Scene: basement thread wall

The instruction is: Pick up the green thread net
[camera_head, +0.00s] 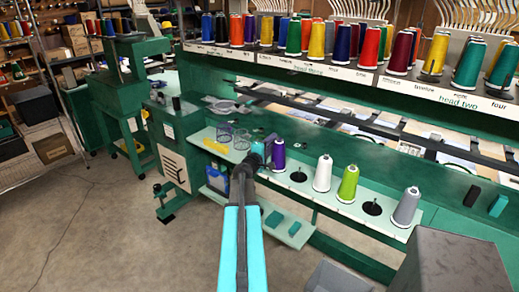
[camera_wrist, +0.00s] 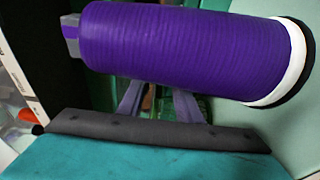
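I cannot pick out a green thread net for certain. Two small mesh cylinders, one greyish (camera_head: 224,133) and one purplish (camera_head: 242,139), stand on the pale shelf left of my gripper. My gripper (camera_head: 256,150) is at that shelf, just left of an upright purple thread cone (camera_head: 278,155); my arm hides part of the area. In the wrist view the purple cone (camera_wrist: 190,52) lies sideways across the picture, very close. A dark bar with a teal part shows below it, with a gap between bar and cone. I see no second finger, so the opening is unclear.
White (camera_head: 322,174), lime green (camera_head: 348,184) and grey (camera_head: 407,207) cones stand along the shelf to the right, with empty dark holders between. A yellow piece (camera_head: 216,146) lies at left. Several cones line the rack above. Floor at left is clear.

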